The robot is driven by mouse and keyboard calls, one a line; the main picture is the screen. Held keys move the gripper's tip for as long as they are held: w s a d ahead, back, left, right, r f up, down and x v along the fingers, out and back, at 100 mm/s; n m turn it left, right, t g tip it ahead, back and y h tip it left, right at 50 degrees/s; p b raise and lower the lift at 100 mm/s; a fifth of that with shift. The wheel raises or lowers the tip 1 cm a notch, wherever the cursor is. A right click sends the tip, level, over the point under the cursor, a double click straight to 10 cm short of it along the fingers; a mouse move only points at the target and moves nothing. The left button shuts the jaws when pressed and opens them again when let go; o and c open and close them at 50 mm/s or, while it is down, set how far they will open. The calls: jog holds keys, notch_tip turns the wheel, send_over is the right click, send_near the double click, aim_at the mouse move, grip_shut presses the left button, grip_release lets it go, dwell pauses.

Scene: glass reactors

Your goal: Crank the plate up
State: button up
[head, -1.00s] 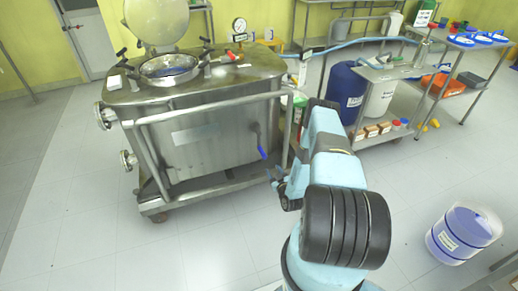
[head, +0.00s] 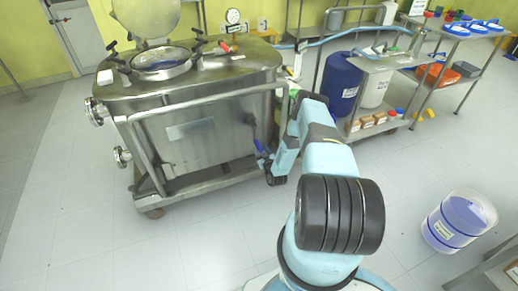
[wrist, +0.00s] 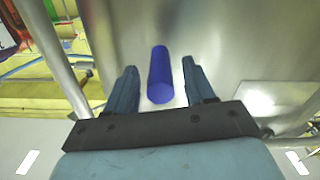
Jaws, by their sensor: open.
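A steel vessel on a wheeled frame (head: 205,130) stands at the left in the head view. A blue handle (head: 259,146) shows low at its right front side. My gripper (head: 262,160) is at this handle, largely hidden by my arm. In the wrist view, my gripper (wrist: 160,68) is open, with one finger on each side of the blue handle (wrist: 159,75). Gaps show on both sides of the handle, so the fingers look apart from it. No plate that I can tell for sure is in view.
A steel frame rail (wrist: 62,55) runs close to the left of my gripper in the wrist view. A cart (head: 392,62) with blue and white drums stands behind to the right. A white-and-blue bucket (head: 458,222) is on the floor at the right. The front floor is clear.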

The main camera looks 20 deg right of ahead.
jog(key=shift+w, duration=1.15)
jog(key=shift+c, duration=0.2)
grip_shut()
